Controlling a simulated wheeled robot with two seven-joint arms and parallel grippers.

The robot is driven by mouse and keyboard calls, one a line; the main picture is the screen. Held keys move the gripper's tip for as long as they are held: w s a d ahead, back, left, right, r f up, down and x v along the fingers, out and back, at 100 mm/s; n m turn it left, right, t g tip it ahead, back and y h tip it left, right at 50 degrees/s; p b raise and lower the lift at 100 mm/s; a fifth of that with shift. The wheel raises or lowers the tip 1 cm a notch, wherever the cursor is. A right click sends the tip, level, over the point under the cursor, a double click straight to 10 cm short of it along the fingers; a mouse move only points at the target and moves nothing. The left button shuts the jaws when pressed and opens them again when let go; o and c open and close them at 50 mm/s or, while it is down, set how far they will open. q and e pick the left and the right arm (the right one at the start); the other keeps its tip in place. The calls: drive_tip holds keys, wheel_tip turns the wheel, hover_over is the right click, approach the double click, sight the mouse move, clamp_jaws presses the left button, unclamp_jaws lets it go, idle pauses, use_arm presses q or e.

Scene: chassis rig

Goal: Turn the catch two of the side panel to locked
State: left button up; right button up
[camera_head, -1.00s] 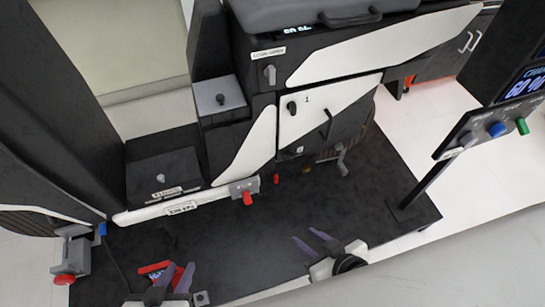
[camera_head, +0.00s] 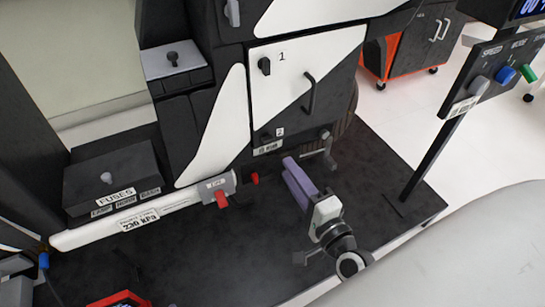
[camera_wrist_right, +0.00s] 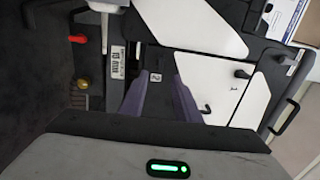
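The side panel (camera_head: 325,60) is a black and white door with a bar handle (camera_head: 310,92), upper middle in the head view. Catch one (camera_head: 264,66) is a dark knob beside the "1". Catch two (camera_head: 266,137) is a small dark knob beside the "2" at the panel's lower left corner; its angle is hard to read. My right gripper (camera_head: 288,170) is just below and right of catch two, fingers apart and empty. In the right wrist view, the "2" label (camera_wrist_right: 155,77) shows between the fingertips (camera_wrist_right: 157,88). My left gripper is not clearly in view.
A metal lever fitting (camera_head: 328,150) stands close right of my right gripper's fingers. A post with a button box (camera_head: 480,85) rises at right. The dark base plate (camera_head: 215,255) is mostly clear in front.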

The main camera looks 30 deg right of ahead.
sight(269, 142)
drive_tip(key=w+b, duration=0.1)
drive_tip(key=w, duration=0.9)
drive_tip(key=shift+d, duration=0.2)
drive_tip(key=shift+c, duration=0.5)
clamp_jaws()
